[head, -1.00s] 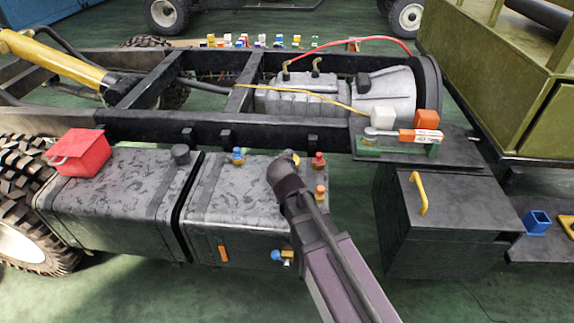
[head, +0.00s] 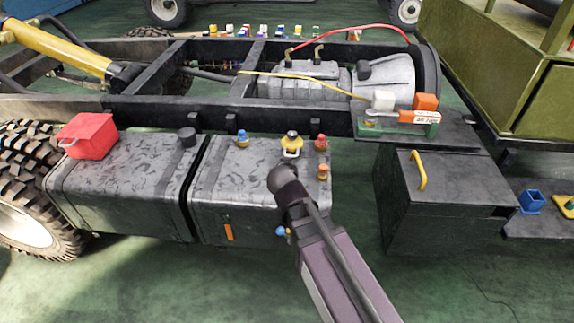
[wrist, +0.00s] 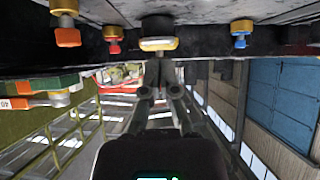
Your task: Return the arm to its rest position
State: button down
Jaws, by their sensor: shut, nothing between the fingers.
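My arm (head: 325,255) reaches up from the lower right in the head view, its dark end over the front of the right-hand tank. My gripper (wrist: 158,70) shows in the wrist view with its dark fingers together and nothing between them; in the head view the fingers are hidden behind the arm's end. In the wrist view that fitting (wrist: 158,43) appears close to the fingertips; I cannot tell the exact gap.
Blue (head: 242,138), red (head: 321,142) and orange (head: 323,171) fittings stand on the tank (head: 215,180). A red box (head: 88,135) sits on the left tank. A black box with a yellow handle (head: 418,170) stands to the right. Green floor is open in front.

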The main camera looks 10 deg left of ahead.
jog(key=shift+d, duration=0.1)
dwell(0.5)
jog(key=d+f, duration=0.1)
jog(key=d, duration=0.2)
jog(key=d+f+g+h, duration=0.1)
jog(key=d, duration=0.2)
jog(key=d+f+m+g+h, duration=0.1)
jog(key=d, duration=0.2)
jog(key=shift+w+d, duration=0.3)
jog(key=shift+w, duration=0.1)
jog(key=s+d+f+g, duration=0.3)
jog(key=s+d+g, duration=0.2)
jog(key=d, duration=0.7)
jog(key=s+d+f+g, duration=0.2)
jog(key=s+d+g, duration=0.25)
jog(key=d, duration=0.75)
notch_tip(320, 180, up, 27)
jog(key=p, duration=2.6)
jog(key=shift+s+a+f+m+t+p, duration=0.15)
jog(key=shift+a+m+t+p, duration=0.15)
jog(key=shift+m+t+p, duration=0.1)
